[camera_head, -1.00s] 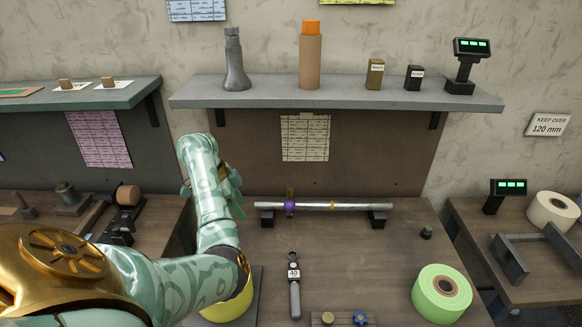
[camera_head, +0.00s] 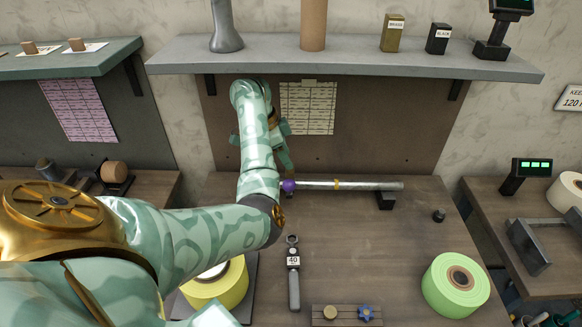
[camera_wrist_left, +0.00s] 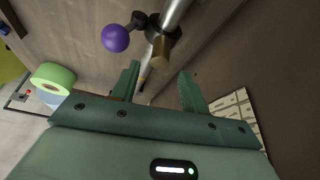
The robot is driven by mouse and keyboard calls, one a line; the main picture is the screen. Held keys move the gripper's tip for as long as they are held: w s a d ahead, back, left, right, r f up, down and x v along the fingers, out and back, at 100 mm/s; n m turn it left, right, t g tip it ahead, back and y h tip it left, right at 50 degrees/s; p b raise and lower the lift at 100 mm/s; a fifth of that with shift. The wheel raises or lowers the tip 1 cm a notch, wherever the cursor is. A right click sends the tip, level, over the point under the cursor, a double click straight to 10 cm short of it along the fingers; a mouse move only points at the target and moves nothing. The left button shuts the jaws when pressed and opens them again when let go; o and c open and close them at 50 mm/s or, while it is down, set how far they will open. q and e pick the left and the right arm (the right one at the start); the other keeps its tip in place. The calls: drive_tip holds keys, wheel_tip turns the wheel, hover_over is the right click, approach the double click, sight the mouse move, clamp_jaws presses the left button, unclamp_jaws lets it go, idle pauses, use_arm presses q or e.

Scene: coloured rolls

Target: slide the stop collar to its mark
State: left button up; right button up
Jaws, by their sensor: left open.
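A silver rod (camera_head: 365,185) lies level across supports at the back of the bench. The stop collar (camera_wrist_left: 152,24) is a dark ring around the rod, with a purple ball knob (camera_head: 289,186) and a brass post (camera_wrist_left: 161,51). The knob also shows in the left wrist view (camera_wrist_left: 115,38). A gold band (camera_head: 337,184), seemingly the mark, is on the rod to the collar's right. My left gripper (camera_wrist_left: 160,68) is open, its fingers pointing towards the collar and apart from the brass post. My forearm hides the rod's left end in the head view. My right gripper is not in view.
A grey tool labelled 40 (camera_head: 294,275) lies in front of the rod. A green roll (camera_head: 440,290) stands at front right and a yellow roll (camera_head: 225,290) at front left. A shelf (camera_head: 340,60) overhangs the back.

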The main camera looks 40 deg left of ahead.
use_arm(q)
drive_tip(key=b+x, duration=0.1)
drive_tip(key=x, duration=0.3)
drive_tip(key=shift+s+f, duration=0.15)
drive_tip(key=shift+f, duration=0.3)
